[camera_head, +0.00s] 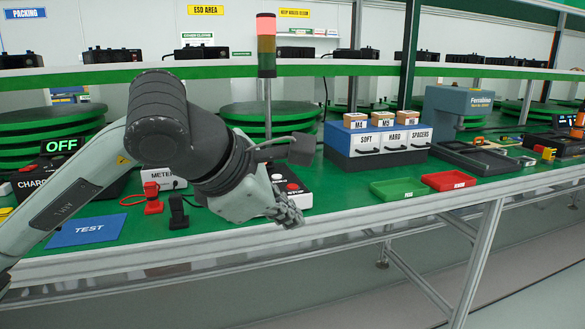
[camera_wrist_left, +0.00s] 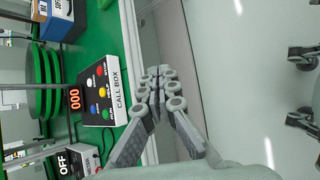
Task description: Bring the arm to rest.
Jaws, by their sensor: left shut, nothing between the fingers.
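My left arm comes in from the left in the head view and reaches over the green bench (camera_head: 340,205). My left gripper (camera_head: 290,212) is above the front edge of the bench, in front of the call box (camera_head: 292,188). It is shut and empty. In the left wrist view the gripper (camera_wrist_left: 158,85) has its fingers together, with the bench edge and grey floor behind them. The call box (camera_wrist_left: 103,92) with coloured buttons lies to the left of the fingers there, apart from them. My right gripper is not in view.
A blue TEST mat (camera_head: 87,230), red clip (camera_head: 152,198) and black clip (camera_head: 178,212) lie left on the bench. Green tray (camera_head: 398,190), red tray (camera_head: 449,181) and a drawer box (camera_head: 376,142) stand right.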

